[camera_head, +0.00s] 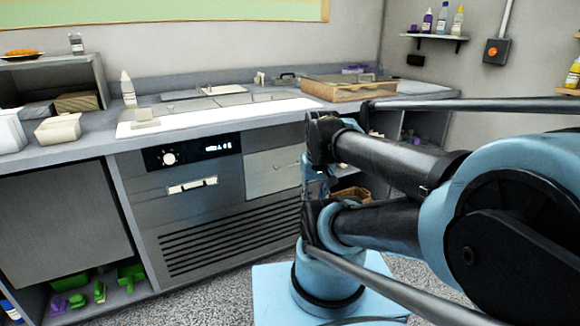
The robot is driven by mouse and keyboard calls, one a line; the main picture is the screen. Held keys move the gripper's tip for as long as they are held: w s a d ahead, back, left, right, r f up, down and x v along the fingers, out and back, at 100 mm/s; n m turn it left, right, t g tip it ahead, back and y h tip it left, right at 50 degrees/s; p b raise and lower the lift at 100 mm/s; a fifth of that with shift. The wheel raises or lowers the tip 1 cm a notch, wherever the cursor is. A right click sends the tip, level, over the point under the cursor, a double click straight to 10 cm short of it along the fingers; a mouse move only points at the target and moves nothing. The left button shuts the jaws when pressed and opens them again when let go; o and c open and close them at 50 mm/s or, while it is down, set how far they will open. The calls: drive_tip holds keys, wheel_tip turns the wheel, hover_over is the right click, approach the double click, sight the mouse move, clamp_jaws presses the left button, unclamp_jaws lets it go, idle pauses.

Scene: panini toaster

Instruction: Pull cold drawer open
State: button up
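A steel cold unit stands under the counter, with a control strip (195,151) bearing a knob and a lit display. Below the strip is a dark drawer front (150,208) with a pale handle (192,185). To its right is a lighter grey front (262,180) with a small handle near its upper right. Both fronts look shut, flush with the unit. My arm reaches in from the right, its dark and blue links covering the right edge of the unit. Fingers cannot be made out clearly among the links, and nothing held is seen.
A vented grille (230,236) lies below the fronts. The counter holds a white bottle (128,90), pale boxes (58,129) and a wooden tray (350,90). An open shelf (95,297) at lower left holds green and purple items. Speckled floor (225,298) before the unit is clear.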

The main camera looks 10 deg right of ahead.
drive_tip(key=w+r+m, duration=0.4)
drive_tip(key=w+r, duration=0.2)
drive_tip(key=w, duration=0.3)
drive_tip(key=r+m, duration=0.1)
drive_tip(key=m, duration=0.9)
hover_over(291, 162)
drive_tip(key=s, duration=0.8)
drive_tip(key=shift+y, duration=0.4)
drive_tip(key=x, duration=1.7)
drive_tip(key=shift+w+d+f, duration=0.1)
drive_tip(key=shift+d+f, duration=0.05)
drive_tip(key=shift+d, duration=0.1)
